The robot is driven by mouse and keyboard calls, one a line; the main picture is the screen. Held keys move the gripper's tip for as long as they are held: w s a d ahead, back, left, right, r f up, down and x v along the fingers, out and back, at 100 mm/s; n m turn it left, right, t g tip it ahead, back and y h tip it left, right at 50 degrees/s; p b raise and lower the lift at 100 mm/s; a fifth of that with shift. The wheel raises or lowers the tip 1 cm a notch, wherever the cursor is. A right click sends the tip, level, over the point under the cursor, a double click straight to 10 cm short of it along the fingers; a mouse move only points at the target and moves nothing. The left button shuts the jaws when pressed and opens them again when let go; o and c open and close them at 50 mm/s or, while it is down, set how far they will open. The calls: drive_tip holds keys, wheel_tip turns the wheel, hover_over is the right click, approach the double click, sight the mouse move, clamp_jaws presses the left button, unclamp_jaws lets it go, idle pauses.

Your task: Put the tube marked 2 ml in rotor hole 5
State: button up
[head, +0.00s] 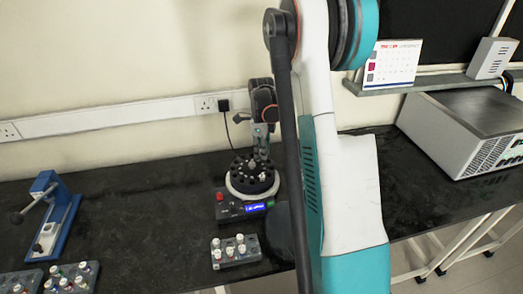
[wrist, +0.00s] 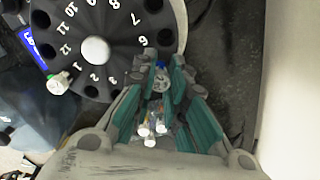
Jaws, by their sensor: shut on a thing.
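My gripper (wrist: 163,62) is over the edge of the dark rotor (wrist: 90,20), its fingers shut on a small pale tube (wrist: 164,86) with a bit of blue at its far end. No 2 ml mark is readable on it. Numbers 6 to 12 and 1 to 3 show on the rotor; the fingers cover the area between 6 and 3, so hole 5 is hidden. I cannot tell whether the tube is inside a hole. The head view shows my gripper (head: 261,152) low over the rotor (head: 240,181).
Another tube (wrist: 59,82) sits in the rotor near 1 and 12. A grey rack (head: 236,252) with several white-capped tubes stands in front; another rack (head: 72,279) is at front left. A blue press (head: 60,215) stands left, a metal box (head: 465,125) right.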

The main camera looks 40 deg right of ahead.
drive_tip(key=shift+f, duration=0.25)
drive_tip(key=o, duration=0.7)
drive_tip(key=o, duration=0.3)
drive_tip(key=shift+o, duration=0.2)
drive_tip(key=shift+r, duration=0.15)
drive_tip(key=shift+r+p, duration=1.65)
drive_tip(key=shift+r, duration=1.2)
